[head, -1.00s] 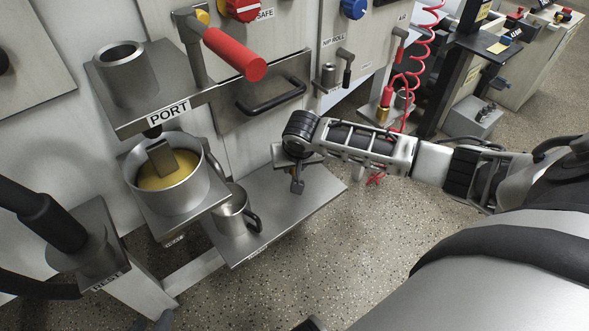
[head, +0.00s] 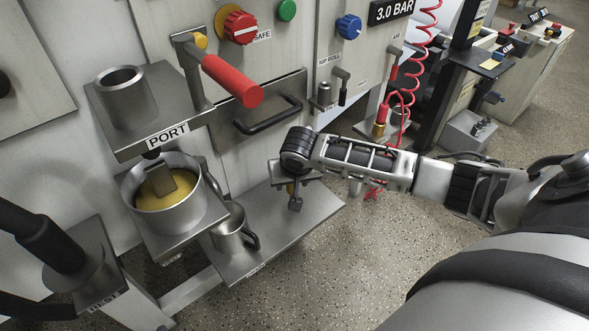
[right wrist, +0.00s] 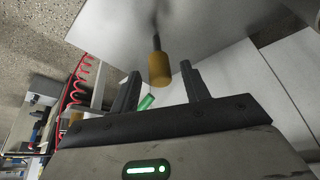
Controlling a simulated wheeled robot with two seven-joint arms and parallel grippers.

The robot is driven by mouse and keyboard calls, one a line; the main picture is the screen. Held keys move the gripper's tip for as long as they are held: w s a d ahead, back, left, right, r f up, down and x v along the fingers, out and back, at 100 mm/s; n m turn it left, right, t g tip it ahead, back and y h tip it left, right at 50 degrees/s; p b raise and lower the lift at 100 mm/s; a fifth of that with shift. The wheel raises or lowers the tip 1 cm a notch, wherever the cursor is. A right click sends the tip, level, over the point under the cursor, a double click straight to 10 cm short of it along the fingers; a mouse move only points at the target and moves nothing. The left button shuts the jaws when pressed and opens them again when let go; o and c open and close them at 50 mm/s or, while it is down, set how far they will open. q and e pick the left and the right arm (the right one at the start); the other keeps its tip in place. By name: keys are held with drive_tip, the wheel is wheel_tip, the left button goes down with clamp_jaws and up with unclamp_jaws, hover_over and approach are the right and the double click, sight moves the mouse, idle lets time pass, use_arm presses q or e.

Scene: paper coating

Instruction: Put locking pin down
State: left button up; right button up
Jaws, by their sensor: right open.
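My right gripper (head: 294,198) is over the right end of the low metal shelf (head: 310,221), with its fingers pointing down. In the right wrist view the gripper (right wrist: 162,80) is open, its two dark fingers apart. A brass-coloured cylinder on a dark rod, which looks like the locking pin (right wrist: 159,69), shows just beyond and between the fingertips, not clasped. A little of its brass colour shows beside the fingers in the head view (head: 290,188). Whether the pin rests fully on the shelf is unclear. My left gripper is not in view.
A metal mug (head: 229,228) stands on the shelf left of the gripper. A pot of yellow liquid (head: 187,217) stands under the PORT plate (head: 119,123). A red-handled lever (head: 233,80) and a black drawer handle (head: 268,118) are above. A red coiled hose (head: 412,80) hangs behind.

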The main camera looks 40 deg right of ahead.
drive_tip(key=p+v, duration=0.3)
drive_tip(key=v, duration=0.7)
drive_tip(key=s+a+f+n+t+y, duration=0.1)
drive_tip(key=s+a+f+n+y, duration=0.15)
drive_tip(key=a, duration=0.45)
drive_tip(key=s+a+f+n+t+y, duration=0.1)
drive_tip(key=s+a+f+n+y, duration=0.2)
drive_tip(key=a, duration=0.4)
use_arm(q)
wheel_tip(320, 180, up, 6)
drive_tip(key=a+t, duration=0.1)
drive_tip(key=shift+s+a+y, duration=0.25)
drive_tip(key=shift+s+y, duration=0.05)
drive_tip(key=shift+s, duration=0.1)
use_arm(e)
drive_tip(key=s+a+r+t, duration=0.1)
drive_tip(key=s+r+t, duration=0.1)
drive_tip(key=s, duration=0.2)
drive_tip(key=s+a+r+n+t, duration=0.1)
drive_tip(key=s+t, duration=0.1)
drive_tip(key=s, duration=0.2)
drive_tip(key=shift+r+t+y, duration=0.3)
drive_tip(key=shift+r+y, duration=0.05)
drive_tip(key=shift+r, duration=0.05)
drive_tip(key=shift+a, duration=0.15)
